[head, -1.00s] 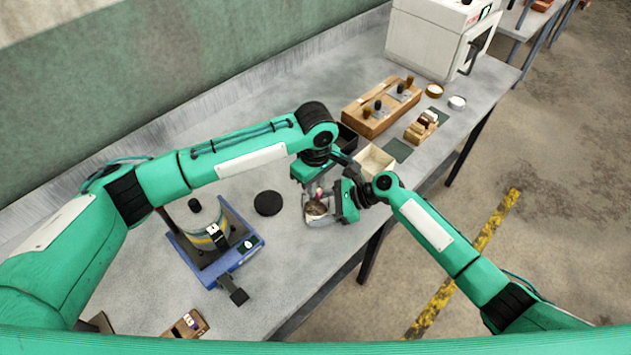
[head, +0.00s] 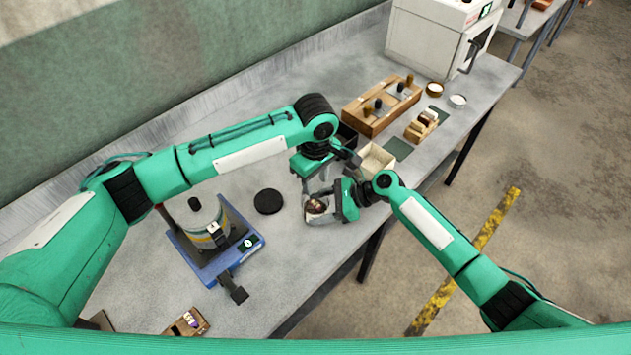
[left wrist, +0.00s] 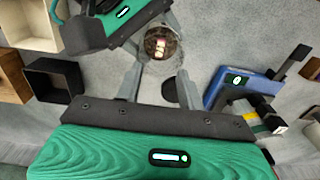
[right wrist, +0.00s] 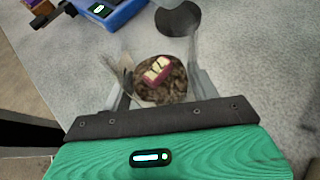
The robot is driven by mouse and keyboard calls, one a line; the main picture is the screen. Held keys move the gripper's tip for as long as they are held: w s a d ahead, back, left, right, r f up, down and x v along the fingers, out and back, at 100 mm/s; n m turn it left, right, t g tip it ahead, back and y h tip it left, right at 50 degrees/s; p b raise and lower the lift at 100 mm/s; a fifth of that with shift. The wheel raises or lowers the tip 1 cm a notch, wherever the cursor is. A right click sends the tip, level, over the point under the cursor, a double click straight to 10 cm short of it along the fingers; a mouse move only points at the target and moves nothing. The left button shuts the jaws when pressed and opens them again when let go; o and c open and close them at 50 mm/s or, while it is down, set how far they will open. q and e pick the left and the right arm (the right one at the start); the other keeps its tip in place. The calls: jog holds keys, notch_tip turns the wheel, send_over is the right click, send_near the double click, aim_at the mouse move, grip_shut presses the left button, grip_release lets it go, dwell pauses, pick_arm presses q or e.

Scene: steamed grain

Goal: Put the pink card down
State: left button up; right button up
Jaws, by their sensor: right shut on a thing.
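The pink card (right wrist: 157,72), pink with cream patches, lies on brown grain (right wrist: 168,93) in a clear container. The container shows in the head view (head: 318,208), just above or on the bench near its front edge; I cannot tell which. My right gripper (head: 337,204) is shut on the container, with its fingers (right wrist: 160,75) on either side of it. My left gripper (head: 306,184) is close by on its upper left, and its fingers (left wrist: 158,85) are spread with nothing between them. The card also shows beyond them in the left wrist view (left wrist: 160,45).
A black disc (head: 268,201) lies left of the container. A blue device (head: 215,250) with a pot stands farther left. An open cream box (head: 376,160), a dark box (head: 346,137) and a wooden rack (head: 381,107) stand to the right.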

pick_arm(q)
notch_tip(320, 180, up, 6)
jog(key=shift+f, duration=0.25)
pick_arm(e)
jog(key=o, duration=0.8)
jog(key=shift+o, duration=0.2)
